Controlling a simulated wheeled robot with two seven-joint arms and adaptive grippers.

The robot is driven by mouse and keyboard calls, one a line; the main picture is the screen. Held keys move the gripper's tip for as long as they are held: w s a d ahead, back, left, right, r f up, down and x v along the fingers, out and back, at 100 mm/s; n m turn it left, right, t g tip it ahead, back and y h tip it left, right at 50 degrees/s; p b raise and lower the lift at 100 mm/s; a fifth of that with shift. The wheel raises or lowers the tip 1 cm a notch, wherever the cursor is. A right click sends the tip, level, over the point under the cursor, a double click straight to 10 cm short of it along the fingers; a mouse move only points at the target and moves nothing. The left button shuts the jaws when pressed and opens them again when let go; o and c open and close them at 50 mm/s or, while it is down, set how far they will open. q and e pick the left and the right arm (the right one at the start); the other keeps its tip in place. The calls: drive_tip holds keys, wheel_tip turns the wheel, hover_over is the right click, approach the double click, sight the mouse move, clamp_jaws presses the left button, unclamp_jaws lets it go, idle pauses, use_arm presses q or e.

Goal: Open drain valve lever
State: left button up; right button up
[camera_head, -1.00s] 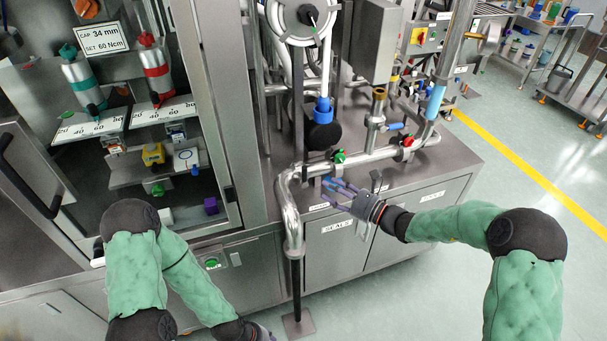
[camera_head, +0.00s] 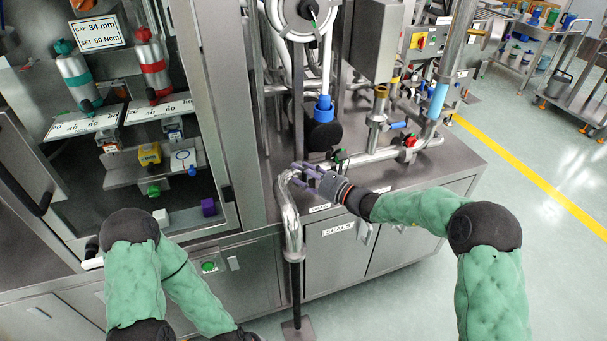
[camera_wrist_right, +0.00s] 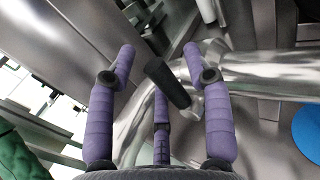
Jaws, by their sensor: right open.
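My right gripper (camera_head: 306,174) is open beside the bent steel pipe (camera_head: 289,205) at the cabinet's front edge. In the right wrist view, its purple fingers (camera_wrist_right: 158,66) stand apart around a black lever-like grip (camera_wrist_right: 168,82). The grip lies between the fingers in this view; I cannot tell whether any finger touches it. The shiny pipe (camera_wrist_right: 258,70) runs behind it. In the head view the gripper hides this grip. My left gripper is below the picture's lower edge.
A red valve handle (camera_head: 409,141) sits farther right on the pipework. The cabinet labelled SEALS (camera_head: 338,245) is below. The machine's cabinet with bottles (camera_head: 152,66) stands at the left. Floor (camera_head: 430,285) to the right is clear.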

drive_tip(key=shift+c, duration=0.3)
clamp_jaws()
drive_tip(key=shift+w+d+f+m+t+y+p, duration=0.2)
drive_tip(key=shift+d+m+t+p, duration=0.4)
drive_tip(key=shift+m, duration=0.55)
drive_tip(key=shift+w+d+f+m+t+y+p, duration=0.15)
drive_tip(key=shift+d+m+t+y+p, duration=0.4)
drive_tip(key=shift+m, duration=0.65)
drive_tip(key=shift+w+d+m+t+y+p, duration=0.15)
drive_tip(key=shift+d+m+t+p, duration=0.3)
drive_tip(key=shift+m+t, duration=0.5)
drive_tip(key=shift+m, duration=0.3)
